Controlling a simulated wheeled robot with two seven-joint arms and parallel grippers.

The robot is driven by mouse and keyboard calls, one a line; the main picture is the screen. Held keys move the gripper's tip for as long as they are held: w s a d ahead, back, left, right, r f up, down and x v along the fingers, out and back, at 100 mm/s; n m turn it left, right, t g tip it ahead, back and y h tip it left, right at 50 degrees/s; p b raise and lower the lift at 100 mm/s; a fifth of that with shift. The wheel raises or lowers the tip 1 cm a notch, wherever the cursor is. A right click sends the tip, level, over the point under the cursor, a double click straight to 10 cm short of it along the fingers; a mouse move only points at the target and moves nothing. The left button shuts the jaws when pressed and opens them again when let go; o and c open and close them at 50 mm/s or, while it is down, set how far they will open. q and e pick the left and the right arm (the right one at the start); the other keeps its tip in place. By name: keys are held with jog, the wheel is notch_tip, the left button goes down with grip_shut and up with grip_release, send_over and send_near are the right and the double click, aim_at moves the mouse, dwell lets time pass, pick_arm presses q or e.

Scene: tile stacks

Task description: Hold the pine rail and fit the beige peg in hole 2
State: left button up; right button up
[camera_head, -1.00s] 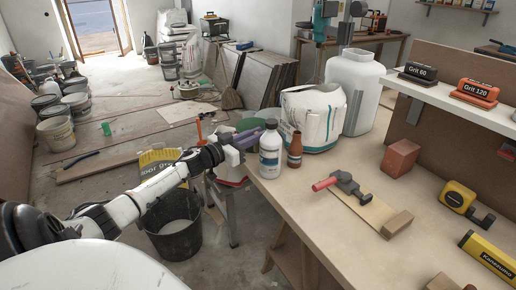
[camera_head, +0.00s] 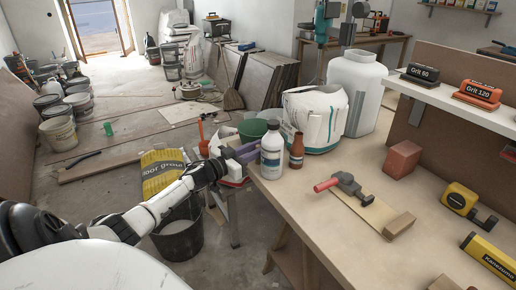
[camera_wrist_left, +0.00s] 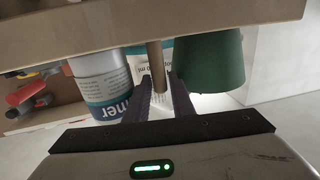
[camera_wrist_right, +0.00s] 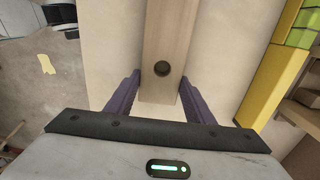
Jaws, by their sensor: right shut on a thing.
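The pine rail (camera_wrist_right: 161,30) runs up the right wrist view, with a round dark hole (camera_wrist_right: 161,68) near my fingers. My right gripper (camera_wrist_right: 160,98) is shut on the rail, one purple finger on each side. My right gripper is outside the head view. The beige peg (camera_wrist_left: 155,65) appears as a thin wooden rod between the fingertips of my left gripper (camera_wrist_left: 161,82). The fingers are close around it, but I cannot tell if they press on it. In the head view my left gripper (camera_head: 246,153) is left of the white bottle (camera_head: 271,152), and no peg is visible there.
A brown bottle (camera_head: 296,151) and a bag (camera_head: 314,117) stand near my left gripper. A green bucket (camera_wrist_left: 210,65) shows beside the peg. A red-handled clamp (camera_head: 344,184), a brick (camera_head: 402,159) and a yellow level (camera_head: 487,256) lie on the bench (camera_head: 315,215).

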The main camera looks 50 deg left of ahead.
pick_arm(q)
jog(key=shift+r, duration=0.1)
jog(key=s, duration=1.2)
jog(key=s+d+f+g, duration=0.2)
jog(key=s+d+f, duration=0.2)
jog(key=d+f, duration=0.5)
jog(key=s+d+f+g, duration=0.2)
jog(key=s+d+f, duration=0.1)
jog(key=d+f, duration=0.55)
jog(key=s+d+f+g, duration=0.2)
jog(key=s+d, duration=0.2)
jog(key=d, duration=0.3)
jog(key=s+d+f+m+g+h, duration=0.1)
jog(key=s+d, duration=0.3)
jog(key=d, duration=0.4)
jog(key=s+d+f+g, duration=0.2)
jog(key=s+d+f, duration=0.1)
jog(key=d, duration=0.4)
jog(key=shift+s+d+m+g+h, duration=0.3)
jog(key=shift+s+d+h, duration=0.1)
jog(key=shift+s, duration=0.35)
jog(key=shift+a, duration=0.15)
jog(key=shift+c, duration=0.2)
